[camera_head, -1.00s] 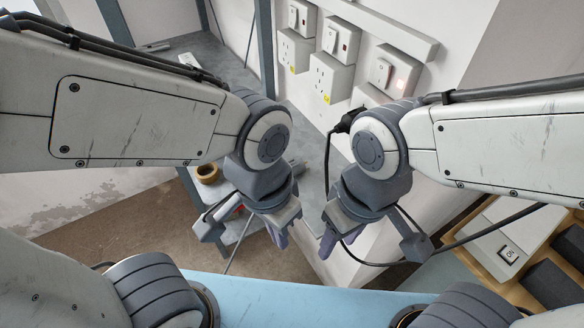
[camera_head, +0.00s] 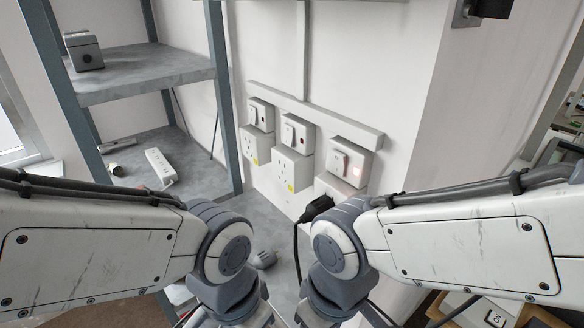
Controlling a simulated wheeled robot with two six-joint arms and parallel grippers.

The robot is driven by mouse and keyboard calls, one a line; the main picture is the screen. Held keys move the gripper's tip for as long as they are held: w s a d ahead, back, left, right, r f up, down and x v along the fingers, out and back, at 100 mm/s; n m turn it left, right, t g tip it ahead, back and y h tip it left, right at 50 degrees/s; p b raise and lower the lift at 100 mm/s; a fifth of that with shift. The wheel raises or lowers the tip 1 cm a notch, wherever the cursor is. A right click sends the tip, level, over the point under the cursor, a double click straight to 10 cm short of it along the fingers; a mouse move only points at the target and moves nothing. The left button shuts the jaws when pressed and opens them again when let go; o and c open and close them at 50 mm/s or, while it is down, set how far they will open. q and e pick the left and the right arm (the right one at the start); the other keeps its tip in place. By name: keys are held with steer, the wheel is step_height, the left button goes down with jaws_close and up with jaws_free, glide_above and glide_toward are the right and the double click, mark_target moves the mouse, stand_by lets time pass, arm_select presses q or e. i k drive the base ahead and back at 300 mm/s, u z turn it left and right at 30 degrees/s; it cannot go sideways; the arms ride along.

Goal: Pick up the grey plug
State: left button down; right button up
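A small grey object that looks like the grey plug (camera_head: 264,259) lies on the grey lower surface (camera_head: 262,228), just beyond my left wrist. My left gripper (camera_head: 258,318) is at the bottom edge, nearer than the plug and apart from it. My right gripper (camera_head: 318,316) is beside it to the right. The fingers of both grippers are cut off by the frame, so their opening is hidden. A black plug (camera_head: 316,208) with a black cable sits at the rightmost wall socket.
White sockets and switches (camera_head: 292,168) line the wall. Grey metal shelves (camera_head: 150,72) stand at the left, with a grey box (camera_head: 84,50) above and a white power strip (camera_head: 160,166) below. A switch panel (camera_head: 494,316) is at the bottom right.

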mark_target(268, 258)
steer(key=k, duration=1.2)
steer(key=z, duration=1)
steer(key=i, duration=1.1)
steer(key=u, duration=0.8)
steer(key=i, duration=0.3)
steer(key=u, duration=0.3)
